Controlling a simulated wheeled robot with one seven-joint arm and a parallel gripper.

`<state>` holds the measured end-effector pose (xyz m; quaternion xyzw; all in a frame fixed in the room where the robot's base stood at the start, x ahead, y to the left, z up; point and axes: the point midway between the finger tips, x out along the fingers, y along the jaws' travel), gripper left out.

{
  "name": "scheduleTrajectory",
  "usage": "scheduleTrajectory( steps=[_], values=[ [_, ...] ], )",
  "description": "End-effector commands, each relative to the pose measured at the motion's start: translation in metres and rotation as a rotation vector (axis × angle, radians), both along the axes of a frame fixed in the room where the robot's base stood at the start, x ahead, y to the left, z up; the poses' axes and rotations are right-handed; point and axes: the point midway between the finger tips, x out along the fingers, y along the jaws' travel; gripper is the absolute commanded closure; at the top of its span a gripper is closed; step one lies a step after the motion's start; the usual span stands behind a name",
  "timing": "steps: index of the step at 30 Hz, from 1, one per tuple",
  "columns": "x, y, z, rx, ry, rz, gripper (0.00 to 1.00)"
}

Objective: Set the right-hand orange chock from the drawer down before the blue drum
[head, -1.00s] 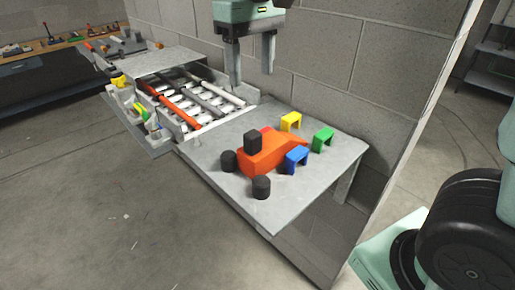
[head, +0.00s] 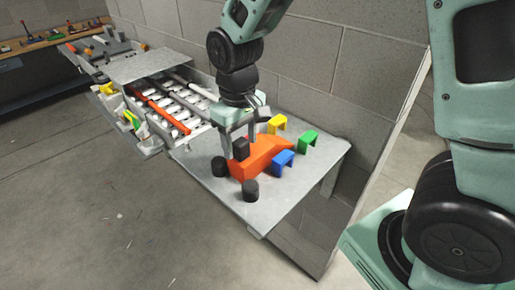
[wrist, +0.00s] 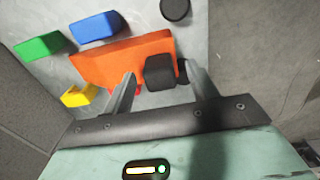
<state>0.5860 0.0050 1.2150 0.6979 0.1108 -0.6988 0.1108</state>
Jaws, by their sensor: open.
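A large orange wedge-shaped body (head: 264,158) lies on a grey table (head: 297,206). A dark block (head: 241,149) stands on it; it also shows in the wrist view (wrist: 160,72). My gripper (head: 238,146) points down over the orange body and is open. In the wrist view its fingers (wrist: 160,78) are on either side of the dark block; whether they touch it I cannot tell. A small red part shows by one finger in the wrist view. I can make out no drawer, no blue drum and no separate orange chock.
Two black cylinders (head: 220,167) (head: 250,191) stand beside the orange body. Yellow (head: 277,124), blue (head: 283,160) and green (head: 309,141) bracket-shaped pieces stand on its other side. A rack with orange and grey bars (head: 170,100) adjoins the table, by a block wall (head: 330,60).

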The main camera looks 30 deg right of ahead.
Motion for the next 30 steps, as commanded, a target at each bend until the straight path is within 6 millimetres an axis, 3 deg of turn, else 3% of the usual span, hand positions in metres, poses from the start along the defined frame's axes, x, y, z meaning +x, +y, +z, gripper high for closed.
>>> scheduleTrajectory(
  steps=[6, 12, 19, 30],
  values=[
    [0.0, 0.0, -0.016, -0.001, 0.0, 0.0, 0.42],
    [0.0, 0.0, -0.017, -0.001, -0.001, 0.0, 0.42],
    [0.0, 0.0, -0.017, 0.0, -0.002, 0.0, 1.0],
    [0.001, 0.0, -0.014, 0.0, -0.003, 0.0, 1.0]
  ],
)
